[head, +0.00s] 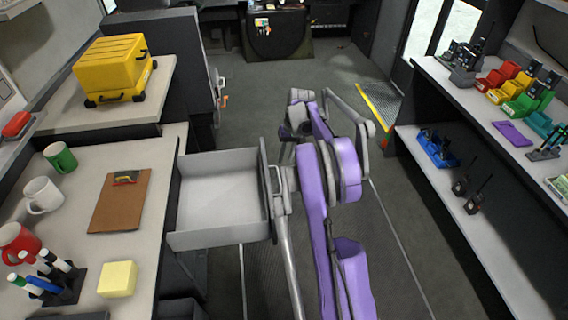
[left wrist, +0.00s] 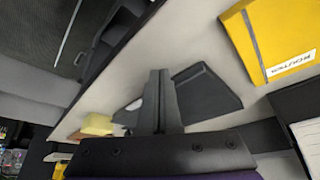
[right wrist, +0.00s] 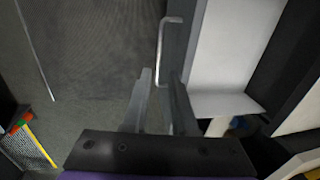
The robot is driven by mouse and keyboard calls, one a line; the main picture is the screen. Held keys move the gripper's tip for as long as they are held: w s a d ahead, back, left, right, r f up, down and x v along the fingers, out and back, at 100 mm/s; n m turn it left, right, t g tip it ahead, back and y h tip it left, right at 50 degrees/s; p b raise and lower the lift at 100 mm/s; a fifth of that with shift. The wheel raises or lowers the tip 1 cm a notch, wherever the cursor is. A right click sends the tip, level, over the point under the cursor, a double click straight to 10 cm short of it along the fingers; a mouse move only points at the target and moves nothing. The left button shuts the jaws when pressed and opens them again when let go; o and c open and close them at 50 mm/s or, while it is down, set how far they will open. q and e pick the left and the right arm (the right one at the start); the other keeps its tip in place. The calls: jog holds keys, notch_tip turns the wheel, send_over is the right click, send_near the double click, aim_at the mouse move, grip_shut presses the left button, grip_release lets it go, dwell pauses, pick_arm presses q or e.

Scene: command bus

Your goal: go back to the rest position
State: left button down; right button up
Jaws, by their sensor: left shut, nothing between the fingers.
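My right gripper (right wrist: 158,75) is open and empty in the right wrist view. The drawer handle (right wrist: 163,45), a pale bar, shows between and past its fingertips; I cannot tell how far below them it is. In the head view my purple right arm fills the middle, and the right gripper (head: 286,132) is partly hidden beside it, near the front of the pulled-out grey drawer (head: 215,240). The drawer looks empty. My left gripper (left wrist: 160,72) is shut and empty above the counter in the left wrist view; it is outside the head view.
The left counter (head: 60,225) holds mugs, a clipboard (head: 120,200), a pen holder and yellow notes (head: 117,278). A yellow case (head: 112,65) stands behind. A yellow binder (left wrist: 280,40) is near the left gripper. Radio shelves (head: 480,230) line the right. The aisle floor (head: 300,75) is clear.

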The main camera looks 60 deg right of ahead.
jog(key=shift+r, duration=0.15)
jog(key=shift+a, duration=0.1)
dwell(0.4)
